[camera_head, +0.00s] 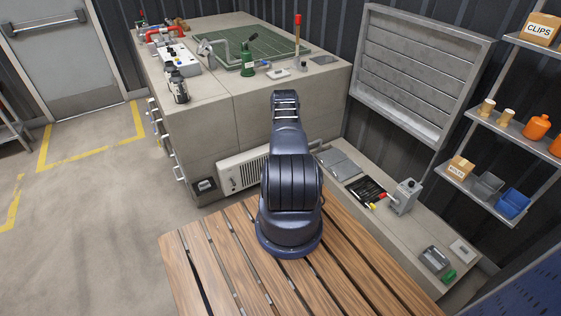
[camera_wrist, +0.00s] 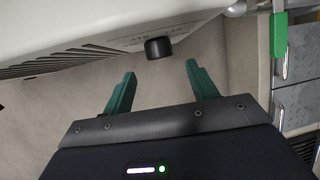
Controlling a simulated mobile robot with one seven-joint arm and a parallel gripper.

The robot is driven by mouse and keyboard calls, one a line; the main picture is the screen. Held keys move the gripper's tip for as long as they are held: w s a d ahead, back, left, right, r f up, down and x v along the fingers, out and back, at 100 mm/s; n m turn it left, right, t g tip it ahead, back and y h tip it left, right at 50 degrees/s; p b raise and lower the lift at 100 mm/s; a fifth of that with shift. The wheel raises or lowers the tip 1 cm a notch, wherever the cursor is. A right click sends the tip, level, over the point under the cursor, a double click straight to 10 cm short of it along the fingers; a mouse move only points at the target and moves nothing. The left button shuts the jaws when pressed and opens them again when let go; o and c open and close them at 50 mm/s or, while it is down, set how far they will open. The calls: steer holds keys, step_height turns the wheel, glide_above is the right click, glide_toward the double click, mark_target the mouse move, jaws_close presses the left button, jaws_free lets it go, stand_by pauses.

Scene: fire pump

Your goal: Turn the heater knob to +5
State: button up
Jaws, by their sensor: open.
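The heater is a long, low white unit (camera_head: 240,172) with dark vent slots, standing against the base of the workbench in the head view. In the wrist view its pale body (camera_wrist: 95,22) fills the upper left. The round black heater knob (camera_wrist: 158,48) sticks out from its panel, beside small faint marks that are too small to read. My gripper (camera_wrist: 160,69) has two green fingers spread apart and empty. The knob appears just beyond the fingertips, roughly centred between them, with no visible contact.
A concrete workbench (camera_head: 205,110) with drawers and tools stands above and behind the heater. A low ledge (camera_head: 410,235) with a tool tray and small boxes runs to the right. In the wrist view, a green-ended handle (camera_wrist: 278,35) and grey drawers (camera_wrist: 300,100) are at right.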

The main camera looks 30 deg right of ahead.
steer(key=shift+x, duration=2.9)
steer(key=c, duration=1)
